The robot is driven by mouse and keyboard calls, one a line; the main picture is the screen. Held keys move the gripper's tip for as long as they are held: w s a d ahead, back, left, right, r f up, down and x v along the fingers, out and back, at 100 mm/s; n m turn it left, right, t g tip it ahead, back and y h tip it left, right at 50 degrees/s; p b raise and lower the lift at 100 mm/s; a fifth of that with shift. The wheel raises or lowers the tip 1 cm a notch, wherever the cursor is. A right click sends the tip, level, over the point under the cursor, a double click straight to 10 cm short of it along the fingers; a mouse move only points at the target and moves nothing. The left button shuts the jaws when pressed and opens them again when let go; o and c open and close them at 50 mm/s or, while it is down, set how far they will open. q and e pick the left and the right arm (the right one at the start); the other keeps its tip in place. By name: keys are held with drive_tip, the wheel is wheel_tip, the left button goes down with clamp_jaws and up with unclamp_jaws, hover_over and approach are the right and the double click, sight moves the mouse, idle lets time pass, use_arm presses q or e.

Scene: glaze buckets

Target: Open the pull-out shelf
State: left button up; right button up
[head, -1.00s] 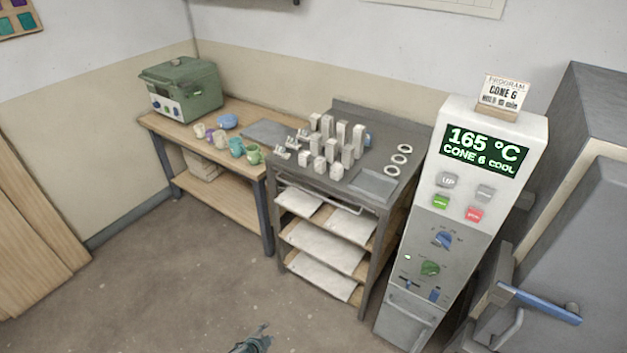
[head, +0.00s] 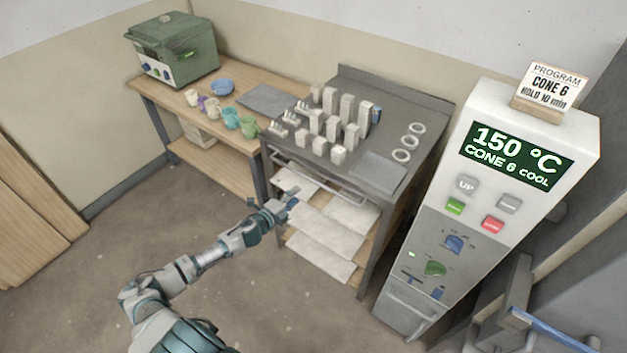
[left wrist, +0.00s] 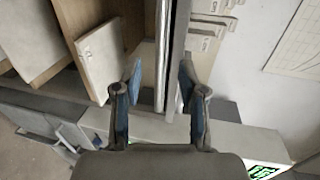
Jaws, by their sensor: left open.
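The pull-out shelf is in the grey metal rack, just under its top (head: 395,130). A long light bar handle (head: 318,181) runs across the rack's front and looks closed against it. My left gripper (head: 287,203) is in front of the rack, a little below the left part of the bar, apart from it as far as I can tell. In the left wrist view my left gripper (left wrist: 161,72) is open and empty. A pale bar (left wrist: 162,50) and the grey top's edge (left wrist: 178,50) appear between its fingers, farther off. My right gripper is not in view.
Pale slabs (head: 325,232) lie on lower shelves. White posts (head: 340,125) and rings (head: 408,142) stand or lie on the rack top. A wooden bench (head: 180,105) with several cups stands left, a control panel (head: 445,225) right. The floor in front is open.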

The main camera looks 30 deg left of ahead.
sight(312, 181)
use_arm(q)
drive_tip(key=x, duration=1.1)
drive_tip(key=shift+w+a+f+b, duration=0.1)
drive_tip(key=shift+a+f+b, duration=0.1)
drive_tip(key=shift+a+b, duration=0.1)
drive_tip(key=shift+w+d, duration=0.2)
drive_tip(key=shift+w, duration=0.25)
drive_tip(key=shift+a+f, duration=0.1)
drive_tip(key=c, duration=0.7)
clamp_jaws()
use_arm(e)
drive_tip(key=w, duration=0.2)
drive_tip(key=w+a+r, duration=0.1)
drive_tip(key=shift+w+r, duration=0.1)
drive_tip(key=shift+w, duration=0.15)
